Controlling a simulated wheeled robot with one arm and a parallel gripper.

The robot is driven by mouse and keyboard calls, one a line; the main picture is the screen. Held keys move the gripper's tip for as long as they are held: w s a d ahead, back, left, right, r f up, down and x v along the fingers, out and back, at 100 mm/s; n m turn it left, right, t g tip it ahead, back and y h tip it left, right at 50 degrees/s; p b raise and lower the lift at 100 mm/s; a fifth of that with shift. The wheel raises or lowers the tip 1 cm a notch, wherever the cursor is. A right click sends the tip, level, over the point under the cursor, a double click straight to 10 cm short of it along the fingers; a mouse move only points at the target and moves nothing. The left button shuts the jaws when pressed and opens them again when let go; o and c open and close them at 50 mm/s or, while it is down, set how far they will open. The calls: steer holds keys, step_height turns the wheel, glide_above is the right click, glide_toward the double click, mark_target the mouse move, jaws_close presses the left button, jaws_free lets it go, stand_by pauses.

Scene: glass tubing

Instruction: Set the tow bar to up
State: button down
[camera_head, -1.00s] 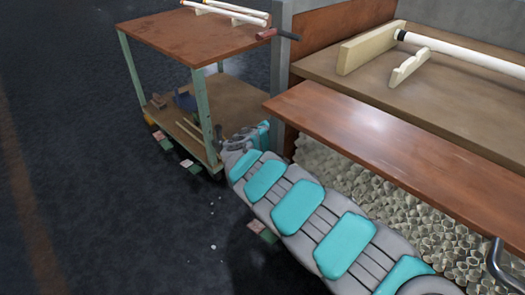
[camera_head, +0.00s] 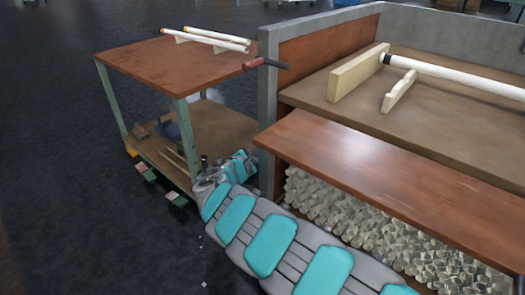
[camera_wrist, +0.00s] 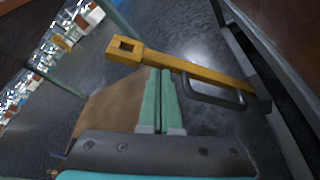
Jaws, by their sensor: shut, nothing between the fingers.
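The tow bar (camera_wrist: 185,66) looks like a yellow square bar with a squared hole at its left end in the wrist view. It slopes down to the right, and a dark loop handle (camera_wrist: 212,98) hangs under its right part. My gripper (camera_wrist: 160,72) shows two green fingers pressed together with nothing between them. Their tips lie at the bar's lower edge in the picture; I cannot tell whether they touch it. In the head view my arm reaches towards the cart, and its fingers and the tow bar are not clearly visible.
A cart (camera_head: 150,62) with a brown top and green legs stands left of a grey-walled bench (camera_head: 310,95). A rod with a red grip (camera_head: 255,64) sticks out by the bench corner. White tubes (camera_head: 205,36) lie on the cart. Dark floor at left is clear.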

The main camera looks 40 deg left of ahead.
steer(key=s+d, duration=0.2)
steer(key=s, duration=0.6)
steer(key=shift+d+r+p, duration=0.15)
steer(key=shift+r+p, duration=0.2)
steer(key=shift+p, duration=0.05)
